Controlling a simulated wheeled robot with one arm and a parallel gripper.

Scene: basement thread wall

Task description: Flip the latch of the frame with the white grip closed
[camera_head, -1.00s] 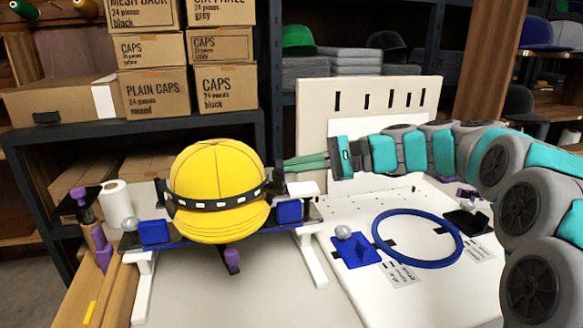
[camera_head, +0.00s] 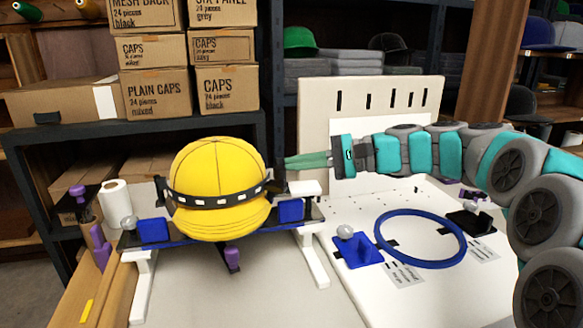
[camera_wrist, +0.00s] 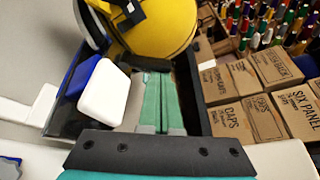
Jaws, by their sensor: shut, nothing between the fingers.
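A yellow cap (camera_head: 215,185) sits on the dark frame, with a black strap (camera_head: 222,202) with white marks around it. In the wrist view the cap (camera_wrist: 160,30) is at the top. The white grip (camera_wrist: 104,92) lies left of my fingers; in the head view it (camera_head: 304,188) is at the frame's right end. A small dark upright piece (camera_head: 278,178) at the strap's right end may be the latch; its position is hard to tell. My gripper (camera_head: 287,162) is shut and empty, its green fingertips (camera_wrist: 153,68) just right of that piece; contact is unclear.
A blue ring (camera_head: 420,238) and a blue block (camera_head: 356,250) lie on the white board at right. A slotted white panel (camera_head: 315,115) stands behind my gripper. Stacked cardboard boxes (camera_head: 155,92) stand on the shelf behind the cap.

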